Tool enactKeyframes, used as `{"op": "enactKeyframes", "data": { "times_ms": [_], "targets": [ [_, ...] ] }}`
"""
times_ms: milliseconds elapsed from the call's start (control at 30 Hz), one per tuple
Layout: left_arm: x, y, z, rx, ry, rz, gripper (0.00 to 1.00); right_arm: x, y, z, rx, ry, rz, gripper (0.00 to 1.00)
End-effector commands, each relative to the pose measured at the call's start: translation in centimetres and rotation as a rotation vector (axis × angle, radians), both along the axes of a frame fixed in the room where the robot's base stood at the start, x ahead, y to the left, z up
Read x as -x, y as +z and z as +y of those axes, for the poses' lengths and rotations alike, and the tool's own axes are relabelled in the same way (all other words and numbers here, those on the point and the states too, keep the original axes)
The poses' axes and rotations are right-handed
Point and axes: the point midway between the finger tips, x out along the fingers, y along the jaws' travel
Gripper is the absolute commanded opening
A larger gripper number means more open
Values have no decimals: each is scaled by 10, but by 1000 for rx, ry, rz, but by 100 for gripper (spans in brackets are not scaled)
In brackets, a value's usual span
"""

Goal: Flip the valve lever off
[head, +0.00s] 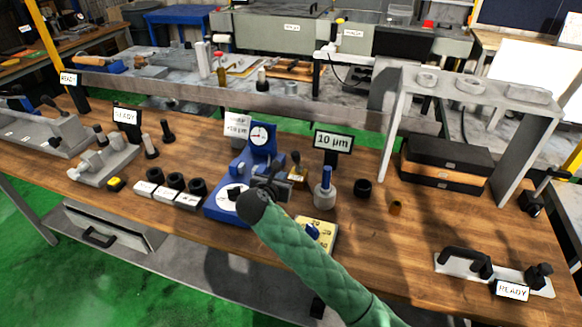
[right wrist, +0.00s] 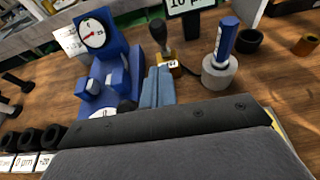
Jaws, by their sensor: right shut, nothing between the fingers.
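A small brass block with an upright black-handled lever (head: 297,170) stands on the wooden bench, just right of the blue dial-gauge stand (head: 262,140). It looks like the valve lever, though its exact setting is too small to tell. In the right wrist view the black lever handle (right wrist: 157,30) rises just beyond the fingertips. My right gripper (head: 275,184) is shut and empty, in front of the gauge stand and close to the brass block. Its two fingers (right wrist: 157,88) lie together in the right wrist view. Contact with the lever cannot be told. My left gripper is out of view.
A grey cylinder holding a blue pin (head: 325,192) and a black ring (head: 362,187) stand right of the brass block. Black rings on white blocks (head: 175,190) lie left. A "10 µm" sign (head: 333,142) stands behind.

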Motion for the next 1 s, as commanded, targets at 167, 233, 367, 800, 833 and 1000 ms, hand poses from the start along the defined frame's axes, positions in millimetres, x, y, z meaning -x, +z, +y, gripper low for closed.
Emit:
{"op": "enactKeyframes", "data": {
  "times_ms": [167, 233, 367, 800, 833, 1000],
  "targets": [
    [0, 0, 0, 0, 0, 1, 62, 0, 0, 0, 22, 9, 7, 0],
    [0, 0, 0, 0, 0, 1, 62, 0, 0, 0, 22, 9, 7, 0],
    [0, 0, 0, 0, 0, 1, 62, 0, 0, 0, 21, 8, 8, 0],
    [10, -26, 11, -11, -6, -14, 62, -39, -11, -13, 22, 5, 7, 0],
    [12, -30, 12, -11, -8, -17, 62, -43, -13, -15, 22, 5, 7, 0],
    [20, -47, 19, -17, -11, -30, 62, -66, -23, -22, 21, 6, 8, 0]
  ]
}}
